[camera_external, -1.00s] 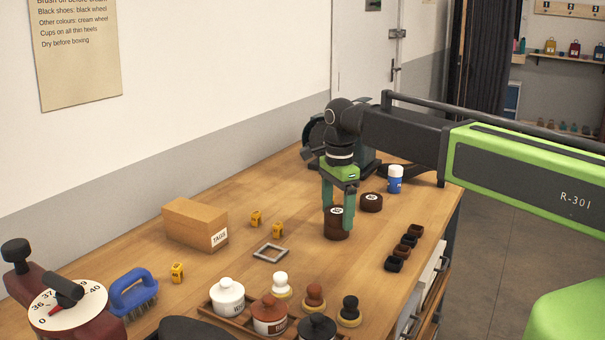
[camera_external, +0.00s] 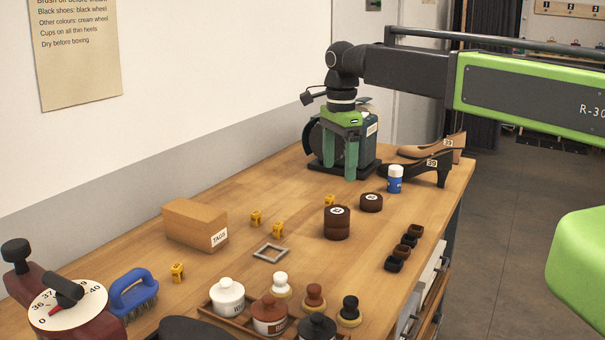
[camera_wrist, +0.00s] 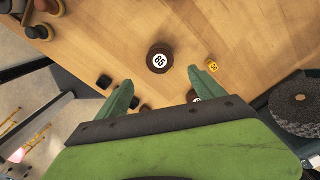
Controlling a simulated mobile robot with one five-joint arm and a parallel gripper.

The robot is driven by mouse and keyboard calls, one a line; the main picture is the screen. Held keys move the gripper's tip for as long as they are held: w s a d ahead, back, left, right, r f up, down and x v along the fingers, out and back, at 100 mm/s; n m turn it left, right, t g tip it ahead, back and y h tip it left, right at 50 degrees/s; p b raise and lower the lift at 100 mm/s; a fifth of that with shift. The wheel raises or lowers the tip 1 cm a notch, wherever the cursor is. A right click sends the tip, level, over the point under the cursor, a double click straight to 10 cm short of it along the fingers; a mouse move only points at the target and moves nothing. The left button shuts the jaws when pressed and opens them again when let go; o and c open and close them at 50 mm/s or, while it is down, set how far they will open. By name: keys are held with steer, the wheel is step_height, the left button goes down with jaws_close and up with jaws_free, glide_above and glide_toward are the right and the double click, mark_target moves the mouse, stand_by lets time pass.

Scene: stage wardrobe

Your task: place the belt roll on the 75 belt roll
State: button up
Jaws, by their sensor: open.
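Two dark brown belt rolls (camera_external: 337,222) stand one on the other in the middle of the table, the upper one seemingly squarely on the lower. The upper roll has a round white label, which reads 85 in the wrist view (camera_wrist: 160,58). The lower roll's label is hidden. A single belt roll (camera_external: 371,202) lies flat to the right and behind; its number is too small to read. My gripper (camera_external: 340,177) is open and empty, raised above and behind the stack. Its spread fingers (camera_wrist: 160,90) also show in the wrist view, clear of the 85 roll.
A blue-and-white bottle (camera_external: 395,179), a black shoe (camera_external: 428,169) and a grinder-like machine (camera_external: 358,158) stand at the back. Small dark cups (camera_external: 404,247) line the right side. Yellow tags (camera_external: 277,230), a grey square frame (camera_external: 270,252) and a box (camera_external: 195,223) lie left.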

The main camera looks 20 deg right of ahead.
steer(key=shift+f, duration=0.1)
steer(key=s+d+n, duration=0.3)
steer(key=d+n, duration=0.2)
steer(key=d, duration=0.4)
steer(key=s+d+n, duration=0.4)
steer(key=d+n, duration=0.1)
steer(key=d, duration=0.4)
steer(key=s+d+n, duration=0.4)
steer(key=d+n, duration=0.1)
steer(key=d, duration=0.4)
steer(key=shift+d+n, duration=0.2)
steer(key=shift+n, duration=0.2)
step_height(320, 180, down, 7)
steer(key=b, duration=0.7)
